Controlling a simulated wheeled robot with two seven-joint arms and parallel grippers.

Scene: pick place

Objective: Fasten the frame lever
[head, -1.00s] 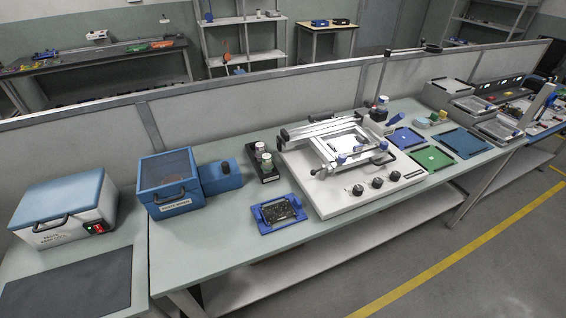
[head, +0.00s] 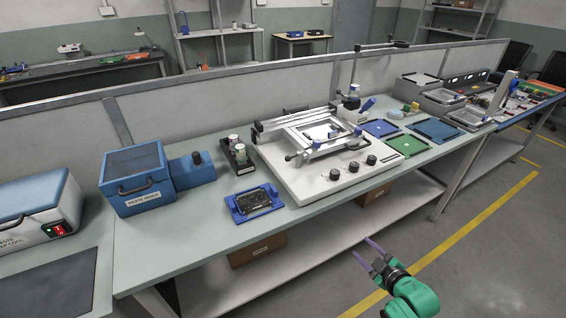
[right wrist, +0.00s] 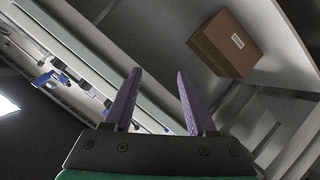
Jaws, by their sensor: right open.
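A white stencil printer base (head: 320,178) with three black knobs stands on the bench. Its silver hinged frame (head: 318,132) lies over the base, with a small dark-handled lever (head: 294,157) at the frame's front left corner and another small fitting (head: 357,132) at the right. Which one is the frame lever I cannot tell for sure. My right gripper (head: 366,251) is open and empty, in front of the bench and below its top, apart from the printer. Its two purple fingers show spread in the right wrist view (right wrist: 160,102). My left gripper is not in view.
A blue fixture with a dark board (head: 254,201) lies left of the printer, beside a black holder with jars (head: 238,155). A blue paste mixer (head: 136,180) stands further left. Green (head: 407,145) and blue mats lie right. A cardboard box (right wrist: 223,44) sits on the lower shelf.

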